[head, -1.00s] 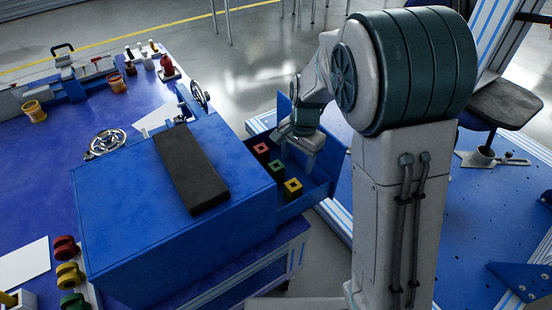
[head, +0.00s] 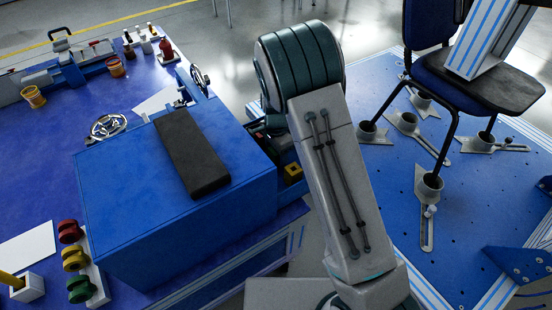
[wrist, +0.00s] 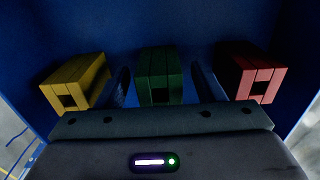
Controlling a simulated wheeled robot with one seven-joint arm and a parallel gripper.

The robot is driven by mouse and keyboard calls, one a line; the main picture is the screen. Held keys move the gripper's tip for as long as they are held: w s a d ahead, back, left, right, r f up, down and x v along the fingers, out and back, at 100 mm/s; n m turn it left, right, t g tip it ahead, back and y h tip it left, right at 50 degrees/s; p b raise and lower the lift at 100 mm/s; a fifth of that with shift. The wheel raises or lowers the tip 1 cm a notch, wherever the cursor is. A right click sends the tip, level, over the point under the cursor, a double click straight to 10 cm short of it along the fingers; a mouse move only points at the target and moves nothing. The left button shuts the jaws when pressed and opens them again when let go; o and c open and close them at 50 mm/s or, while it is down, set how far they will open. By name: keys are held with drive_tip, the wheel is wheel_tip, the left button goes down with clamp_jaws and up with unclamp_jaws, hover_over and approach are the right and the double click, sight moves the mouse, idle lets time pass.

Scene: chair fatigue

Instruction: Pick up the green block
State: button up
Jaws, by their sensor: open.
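The green block (wrist: 159,76) lies in the middle of a row of three in the wrist view, in the open blue drawer (wrist: 190,22). A yellow block (wrist: 76,82) is to its left and a red block (wrist: 249,73) to its right. My gripper (wrist: 161,86) is open, with one finger on each side of the green block. I cannot tell whether the fingers touch it.
The blue cabinet (head: 120,200) with a black pad (head: 190,153) on top stands left of my arm. Red, yellow and green spools (head: 74,259) sit at the front left. A chair (head: 490,85) stands on the perforated blue platform at right.

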drive_tip(key=shift+f, duration=0.25)
drive_tip(key=shift+c, duration=0.3)
drive_tip(key=shift+r, duration=0.1)
clamp_jaws()
